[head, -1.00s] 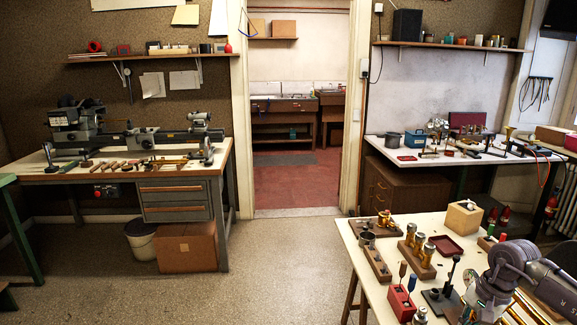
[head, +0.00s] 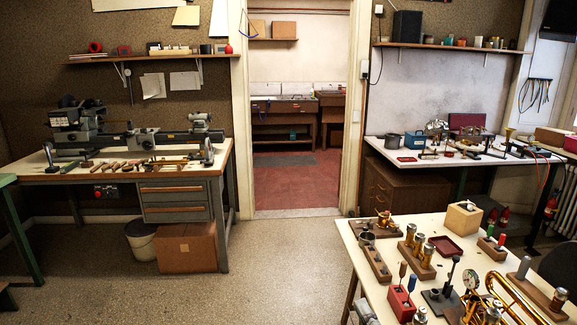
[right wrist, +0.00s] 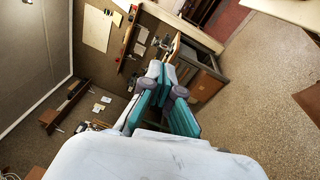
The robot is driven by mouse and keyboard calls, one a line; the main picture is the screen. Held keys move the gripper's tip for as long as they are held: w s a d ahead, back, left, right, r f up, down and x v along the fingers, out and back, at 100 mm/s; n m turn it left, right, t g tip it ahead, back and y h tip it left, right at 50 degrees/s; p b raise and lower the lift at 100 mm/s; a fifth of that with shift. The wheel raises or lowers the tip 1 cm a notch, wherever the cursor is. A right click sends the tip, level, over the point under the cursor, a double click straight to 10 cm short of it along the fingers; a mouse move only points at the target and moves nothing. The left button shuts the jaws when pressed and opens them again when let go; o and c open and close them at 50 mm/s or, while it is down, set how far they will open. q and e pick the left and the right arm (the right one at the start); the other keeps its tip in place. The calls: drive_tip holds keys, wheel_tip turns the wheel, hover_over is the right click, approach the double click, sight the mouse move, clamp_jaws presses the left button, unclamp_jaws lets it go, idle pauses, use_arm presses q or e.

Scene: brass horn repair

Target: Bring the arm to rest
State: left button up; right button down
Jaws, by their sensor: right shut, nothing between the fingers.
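My right gripper (right wrist: 160,76) shows in the right wrist view, with teal finger pads and grey joints. Its fingers come together at the tips and hold nothing. It is in free air, apart from any object, with the floor and a far workbench behind it. The right arm and gripper do not show in the head view now. My left gripper is in neither view.
A pale worktable (head: 345,233) at the lower right of the head view bears wooden blocks with brass parts, a red tray (head: 446,247) and brass horn tubing (head: 510,292). A lathe bench (head: 100,178) stands left. The middle floor (head: 285,265) is clear.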

drive_tip(key=s+d+f+m+g+h, duration=0.3)
drive_tip(key=s+f+m+g, duration=0.15)
drive_tip(key=f+m, duration=0.2)
drive_tip(key=s+d+f+m+g+h, duration=0.3)
drive_tip(key=s+f+m, duration=0.3)
drive_tip(key=m, duration=0.1)
drive_tip(key=s+f+m+g+y, duration=0.1)
drive_tip(key=s+f+m+g, duration=0.3)
drive_tip(key=s, duration=0.5)
drive_tip(key=s+f+m+g+y, duration=0.1)
drive_tip(key=s+f+m+g, duration=0.2)
drive_tip(key=s, duration=0.5)
wheel_tip(320, 180, down, 26)
drive_tip(key=s+g, duration=0.2)
drive_tip(key=s+d+f+g, duration=0.1)
drive_tip(key=s+d+f, duration=0.1)
drive_tip(key=s+f, duration=1.4)
drive_tip(key=shift+s+d+f+h, duration=0.2)
drive_tip(key=shift+s+d+h, duration=0.05)
drive_tip(key=shift+d+h, duration=0.05)
